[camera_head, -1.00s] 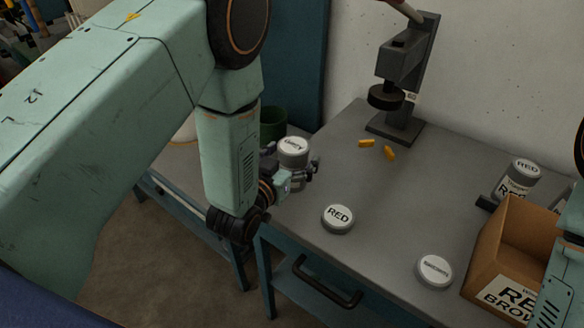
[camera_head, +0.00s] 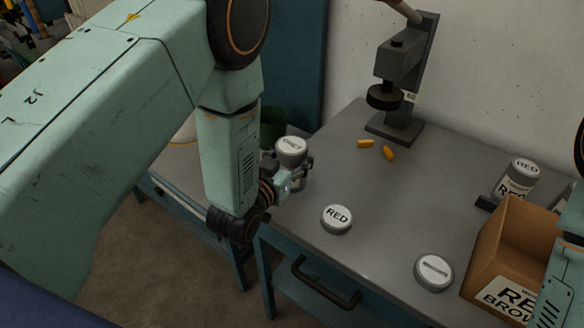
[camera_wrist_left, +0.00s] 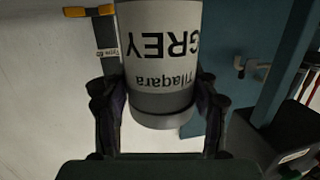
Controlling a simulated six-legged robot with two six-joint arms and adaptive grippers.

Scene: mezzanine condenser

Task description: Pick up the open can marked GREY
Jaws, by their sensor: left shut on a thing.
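The can marked GREY (camera_wrist_left: 163,60) is pale with a grey band and fills the upper middle of the left wrist view, its lettering upside down there. My right gripper is out of view.
On the bench (camera_head: 380,205) lie a RED lid (camera_head: 337,219) and another pale lid (camera_head: 433,272). A dark press (camera_head: 400,85) and two orange pieces (camera_head: 388,153) are behind. A RED can (camera_head: 518,178) and a cardboard box (camera_head: 515,250) stand right. A green container (camera_head: 272,128) is behind the GREY can.

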